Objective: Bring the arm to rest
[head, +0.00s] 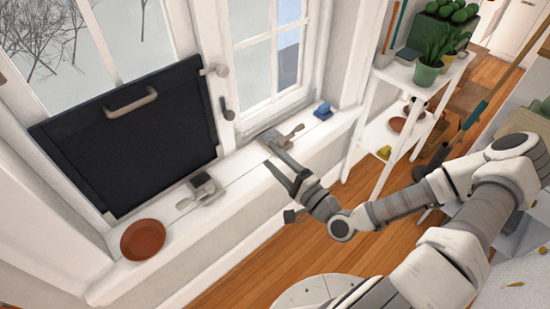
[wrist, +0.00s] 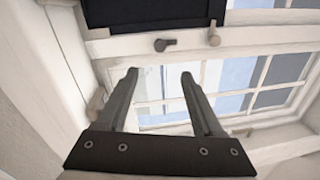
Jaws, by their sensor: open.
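My gripper (head: 283,190) is at the end of my arm, above the edge of the white window sill (head: 240,187) in the head view. In the wrist view my gripper (wrist: 158,74) shows two dark fingers standing apart. Nothing is held between them; window panes show behind the gap. My arm comes in from the right and bends at a joint in front of the sill. I cannot tell the exact height of the fingers above the sill.
A dark panel (head: 130,135) with a handle stands against the window. A terracotta dish (head: 143,240), two grey metal fittings (head: 203,188) (head: 284,138) and a blue object (head: 323,111) are on the sill. A white shelf (head: 418,76) with plants stands right. Wooden floor (head: 262,262) shows below.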

